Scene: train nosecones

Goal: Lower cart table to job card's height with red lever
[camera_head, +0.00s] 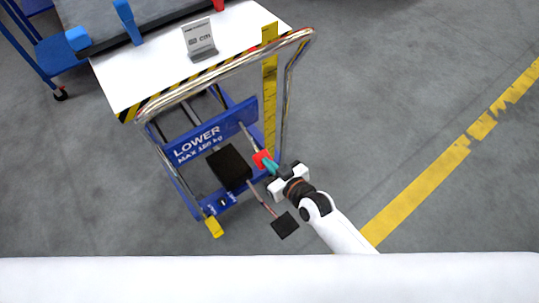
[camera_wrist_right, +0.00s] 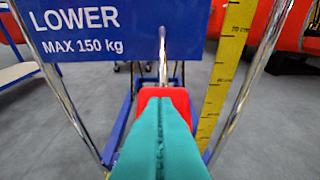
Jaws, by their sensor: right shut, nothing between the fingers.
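The cart (camera_head: 192,160) has a blue panel reading LOWER, MAX 150 kg, and a white table top (camera_head: 125,77). The red lever (camera_head: 262,158) sticks out from the panel on a metal rod. In the right wrist view the red lever end (camera_wrist_right: 178,97) is straight ahead, partly hidden by the fingers. My right gripper (camera_head: 268,166) is shut, its teal fingertips at the red lever end; the fingers (camera_wrist_right: 160,110) are together with nothing between them. I cannot tell whether they touch it. The job card (camera_head: 199,38) stands on the table top; its number is too small to read. My left gripper is not in view.
A yellow ruler (camera_head: 270,90) stands upright beside the cart's chrome handle (camera_head: 230,68). A black pedal (camera_head: 285,225) and a yellow pedal (camera_head: 214,227) stick out low at the front. A dark slab with blue clamps lies on the table. Floor to the right is clear.

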